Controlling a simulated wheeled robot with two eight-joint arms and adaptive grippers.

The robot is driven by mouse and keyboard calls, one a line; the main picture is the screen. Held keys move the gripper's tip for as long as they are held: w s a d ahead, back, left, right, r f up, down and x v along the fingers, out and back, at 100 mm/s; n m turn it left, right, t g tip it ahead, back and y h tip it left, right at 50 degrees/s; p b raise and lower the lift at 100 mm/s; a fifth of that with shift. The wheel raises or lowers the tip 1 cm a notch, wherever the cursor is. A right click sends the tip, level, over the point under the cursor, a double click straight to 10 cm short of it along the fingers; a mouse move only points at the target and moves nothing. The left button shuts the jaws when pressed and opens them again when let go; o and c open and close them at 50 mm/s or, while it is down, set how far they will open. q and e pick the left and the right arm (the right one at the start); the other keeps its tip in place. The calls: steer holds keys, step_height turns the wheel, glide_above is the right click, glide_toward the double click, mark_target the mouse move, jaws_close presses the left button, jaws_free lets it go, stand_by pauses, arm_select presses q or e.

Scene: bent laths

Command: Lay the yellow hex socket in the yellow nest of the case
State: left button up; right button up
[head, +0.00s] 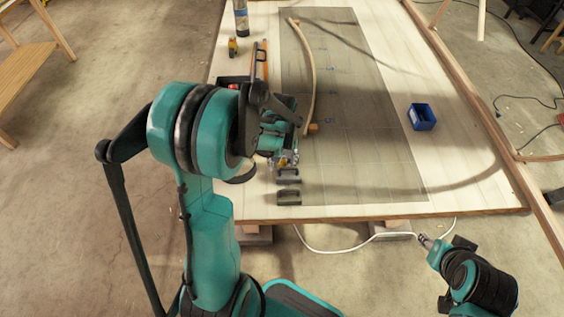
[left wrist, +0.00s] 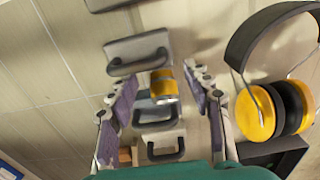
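The yellow hex socket (left wrist: 162,77), a short piece with a yellow band and a silvery end, shows between my left fingers in the left wrist view, with gaps on both sides. My left gripper (left wrist: 163,112) is open around it, low over the row of dark handled blocks. In the head view the left gripper (head: 284,159) is partly covered by its own arm. My right gripper (head: 427,242) is off the table's front edge; its finger gap is too small to read. A dark box (left wrist: 272,155) shows partly; I cannot tell whether it is the case. No yellow nest is visible.
Dark handled blocks (head: 288,197) lie near the front. Yellow-and-black earmuffs (left wrist: 275,108) lie close beside my left gripper. A bent lath (head: 307,75) with a wooden block (head: 314,128) lies beyond. A blue bin (head: 422,117) stands right; the table between is clear.

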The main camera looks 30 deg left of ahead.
arm_select(q)
steer(key=shift+r, duration=0.1)
steer(key=shift+r+p, duration=0.4)
steer(key=shift+p, duration=0.1)
step_height(320, 180, up, 11)
steer(key=p, duration=0.3)
steer(key=s+d+r+m+t, duration=0.6)
steer(key=s+d+t, duration=0.1)
steer(key=s+d, duration=0.3)
steer(key=shift+s+d+r, duration=0.25)
steer(key=shift+s+r, duration=0.1)
steer(key=shift+s, duration=0.1)
